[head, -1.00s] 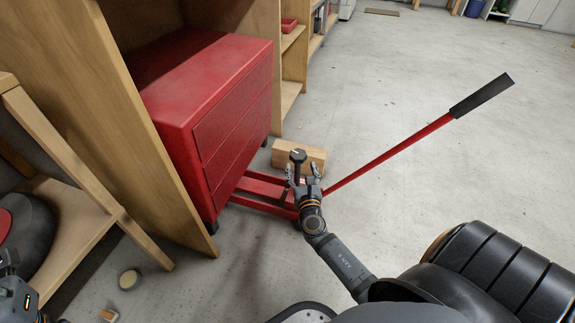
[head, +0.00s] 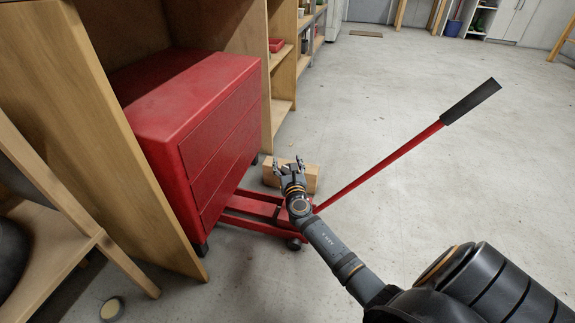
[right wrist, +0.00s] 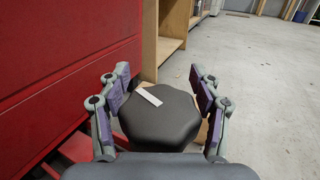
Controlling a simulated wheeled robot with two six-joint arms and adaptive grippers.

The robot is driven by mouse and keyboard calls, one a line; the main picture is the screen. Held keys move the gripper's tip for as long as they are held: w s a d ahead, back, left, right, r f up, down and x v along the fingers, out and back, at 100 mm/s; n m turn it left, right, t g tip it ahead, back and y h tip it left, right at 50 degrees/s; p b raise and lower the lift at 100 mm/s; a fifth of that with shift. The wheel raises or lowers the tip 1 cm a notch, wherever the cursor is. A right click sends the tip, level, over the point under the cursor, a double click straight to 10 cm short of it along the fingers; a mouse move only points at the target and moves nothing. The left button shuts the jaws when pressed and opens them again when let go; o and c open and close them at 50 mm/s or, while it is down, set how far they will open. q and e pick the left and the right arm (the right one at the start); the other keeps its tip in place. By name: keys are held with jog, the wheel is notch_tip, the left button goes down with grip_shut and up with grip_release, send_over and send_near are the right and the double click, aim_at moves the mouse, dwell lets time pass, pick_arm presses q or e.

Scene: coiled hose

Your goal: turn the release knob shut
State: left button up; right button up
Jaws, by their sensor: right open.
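The release knob (right wrist: 160,118) is dark grey and roughly hexagonal, with a white mark on its top, in the right wrist view. My right gripper (right wrist: 160,75) is open, with one finger on each side of the knob; I cannot tell whether they touch it. In the head view my right gripper (head: 287,162) is over the handle end of the red floor jack (head: 258,208) and largely hides the knob. The jack's long red handle (head: 385,165) with a black grip slants up to the right. My left gripper is out of view.
A red drawer cabinet (head: 190,115) stands left of the jack, beside wooden shelving (head: 130,150). A wooden block (head: 312,179) lies on the floor just behind my right gripper. A small round tin (head: 112,309) is at lower left. The floor to the right is open.

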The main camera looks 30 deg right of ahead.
jog(key=c, duration=1)
jog(key=shift+f, duration=0.1)
jog(key=shift+c, duration=0.7)
